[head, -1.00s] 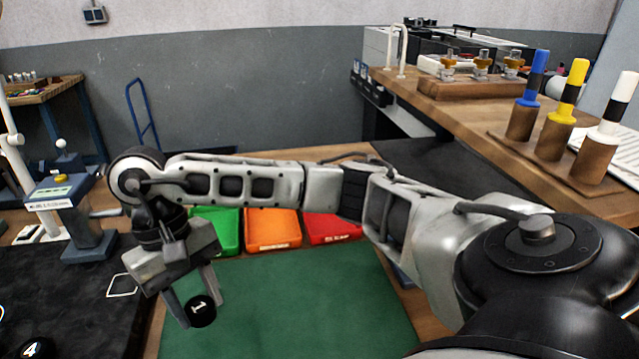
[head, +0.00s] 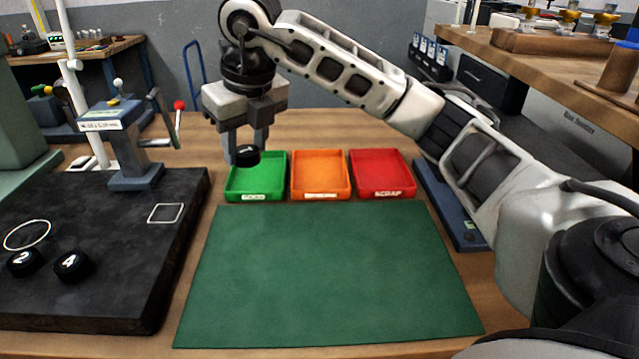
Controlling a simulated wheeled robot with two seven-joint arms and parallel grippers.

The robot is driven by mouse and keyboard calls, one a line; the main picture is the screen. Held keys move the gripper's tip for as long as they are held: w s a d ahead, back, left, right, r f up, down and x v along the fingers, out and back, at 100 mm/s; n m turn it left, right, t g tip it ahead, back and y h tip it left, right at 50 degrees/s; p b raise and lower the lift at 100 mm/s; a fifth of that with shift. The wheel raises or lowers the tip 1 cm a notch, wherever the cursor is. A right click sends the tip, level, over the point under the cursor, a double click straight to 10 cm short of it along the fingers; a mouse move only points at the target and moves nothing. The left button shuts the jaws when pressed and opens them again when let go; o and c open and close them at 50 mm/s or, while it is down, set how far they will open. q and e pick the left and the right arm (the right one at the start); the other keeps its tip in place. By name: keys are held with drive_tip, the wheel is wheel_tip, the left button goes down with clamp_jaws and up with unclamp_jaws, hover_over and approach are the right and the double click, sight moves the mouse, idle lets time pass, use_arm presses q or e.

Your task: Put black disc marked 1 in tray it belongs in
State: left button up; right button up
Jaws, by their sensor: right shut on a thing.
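My right gripper (head: 246,143) points down and is shut on the black disc marked 1 (head: 247,156); its number is hard to read at this angle. The disc is in the air in front of the green tray's back left part (head: 256,196), which is labelled GOOD. Whether it is directly over the tray is hard to tell. An orange tray (head: 320,195) with a label too small to read and a red tray labelled SCRAP (head: 387,194) stand to the right. All three trays look empty. My left gripper is out of view.
A green mat (head: 325,270) lies clear in front of the trays. On the left, a dark slab (head: 110,290) bears black discs marked 2 (head: 25,262) and 4 (head: 73,265). A blue flat thing (head: 450,205) lies right of the trays.

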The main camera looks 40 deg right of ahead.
drive_tip(key=m, duration=0.1)
drive_tip(key=d+m+h, duration=0.1)
drive_tip(key=m, duration=0.1)
drive_tip(key=w+r+m, duration=0.1)
drive_tip(key=m, duration=0.1)
drive_tip(key=shift+d+r+b, duration=0.1)
drive_tip(key=shift+d+b, duration=0.05)
drive_tip(key=shift+b, duration=0.25)
drive_tip(key=shift+d+m+h, duration=0.25)
drive_tip(key=shift+m+h, duration=0.05)
drive_tip(key=shift+m, duration=0.1)
approach(320, 182)
drive_tip(key=w+a+r, duration=0.2)
drive_tip(key=a+r, duration=0.1)
drive_tip(key=d+f, duration=0.1)
drive_tip(key=f, duration=0.1)
drive_tip(key=d+f, duration=0.1)
drive_tip(key=f, duration=0.1)
drive_tip(key=shift+s+d+f+b, duration=0.1)
drive_tip(key=shift+d+b, duration=0.2)
drive_tip(key=shift+b, duration=0.1)
drive_tip(key=shift+d+f, duration=0.35)
drive_tip(key=shift+f, duration=0.1)
drive_tip(key=f, duration=0.3)
drive_tip(key=shift+d+f+g, duration=0.1)
drive_tip(key=shift+d+g, duration=0.15)
drive_tip(key=shift+g, duration=0.05)
drive_tip(key=shift+f, duration=0.25)
